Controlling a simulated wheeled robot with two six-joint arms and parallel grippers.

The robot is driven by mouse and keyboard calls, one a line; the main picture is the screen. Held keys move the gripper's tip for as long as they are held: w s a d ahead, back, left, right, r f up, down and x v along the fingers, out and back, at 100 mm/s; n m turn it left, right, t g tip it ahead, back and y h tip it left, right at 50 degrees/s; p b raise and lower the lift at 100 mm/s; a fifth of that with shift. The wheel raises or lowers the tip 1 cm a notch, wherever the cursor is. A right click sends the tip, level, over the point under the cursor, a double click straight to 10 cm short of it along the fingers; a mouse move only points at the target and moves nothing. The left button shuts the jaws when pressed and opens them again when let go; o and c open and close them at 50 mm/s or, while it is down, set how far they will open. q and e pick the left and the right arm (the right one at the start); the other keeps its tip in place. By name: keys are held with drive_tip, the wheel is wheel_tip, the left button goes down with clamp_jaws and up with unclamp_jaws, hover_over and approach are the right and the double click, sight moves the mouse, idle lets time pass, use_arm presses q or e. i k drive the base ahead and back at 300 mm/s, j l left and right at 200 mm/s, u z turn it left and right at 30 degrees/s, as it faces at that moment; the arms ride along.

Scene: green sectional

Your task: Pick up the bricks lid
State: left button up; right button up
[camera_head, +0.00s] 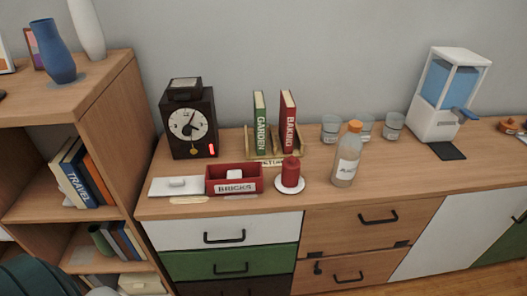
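A flat white lid (163,187) with a small raised white handle lies on the wooden cabinet top, near its front left edge. It sits just left of an open red box (218,182) labelled BRICKS. A white block (234,174) shows inside the box. A small pale tag lies in front of the lid at the cabinet edge. I see no gripper in the head view.
A dark clock (189,122) stands behind the lid. A red candle (290,173) on a white dish (307,187) and an orange-capped bottle (346,160) stand right of the box. A taller wooden shelf (117,128) rises at the left.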

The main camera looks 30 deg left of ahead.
sight(189, 186)
drive_tip(key=u, duration=1.55)
